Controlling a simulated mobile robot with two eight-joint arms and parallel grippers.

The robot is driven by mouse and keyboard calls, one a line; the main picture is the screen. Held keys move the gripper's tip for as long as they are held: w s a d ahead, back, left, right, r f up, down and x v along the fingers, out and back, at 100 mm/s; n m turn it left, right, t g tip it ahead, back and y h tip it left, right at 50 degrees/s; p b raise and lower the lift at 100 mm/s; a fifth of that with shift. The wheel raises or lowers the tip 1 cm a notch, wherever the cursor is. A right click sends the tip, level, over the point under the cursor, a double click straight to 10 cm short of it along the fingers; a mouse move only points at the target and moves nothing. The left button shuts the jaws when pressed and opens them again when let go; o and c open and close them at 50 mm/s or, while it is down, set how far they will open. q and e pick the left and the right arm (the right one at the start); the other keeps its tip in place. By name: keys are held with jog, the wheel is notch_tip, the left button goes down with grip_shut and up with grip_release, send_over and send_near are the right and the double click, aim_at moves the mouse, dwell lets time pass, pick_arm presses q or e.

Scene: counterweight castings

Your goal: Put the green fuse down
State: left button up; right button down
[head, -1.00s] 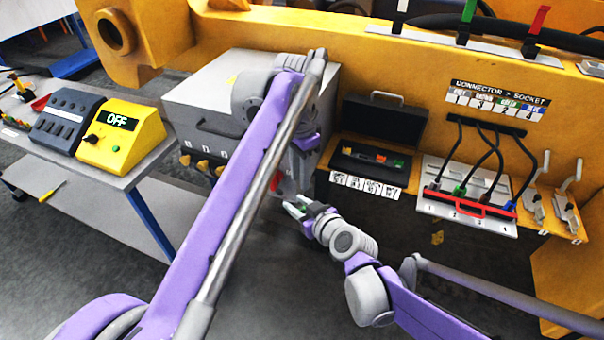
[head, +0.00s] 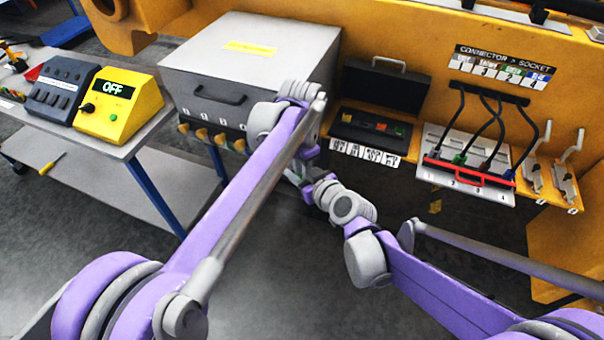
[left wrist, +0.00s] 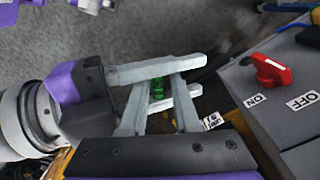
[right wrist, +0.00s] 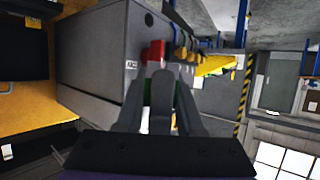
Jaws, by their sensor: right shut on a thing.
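My right gripper (left wrist: 198,75) comes in from the left in the left wrist view, shut on the green fuse (left wrist: 157,90). My left gripper (left wrist: 160,82) reaches up from the bottom there. Its two fingers are apart, one on each side of the fuse, with gaps showing. Whether they touch it I cannot tell. In the head view the right gripper (head: 296,178) is partly behind my left arm, and the fuse is hard to make out. In the right wrist view a grey finger covers most of the fuse between the right fingers.
The grey cabinet (head: 240,65) has a red rotary switch (left wrist: 270,68) with ON and OFF labels, close to the grippers. A black case (head: 372,128) with coloured pieces sits on the yellow ledge. A connector panel (head: 465,165) is to its right. A yellow OFF box (head: 118,105) stands left.

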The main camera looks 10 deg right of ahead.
pick_arm(q)
grip_shut()
pick_arm(e)
jog(key=shift+c, duration=2.3)
grip_release()
jog(key=shift+s, duration=0.1)
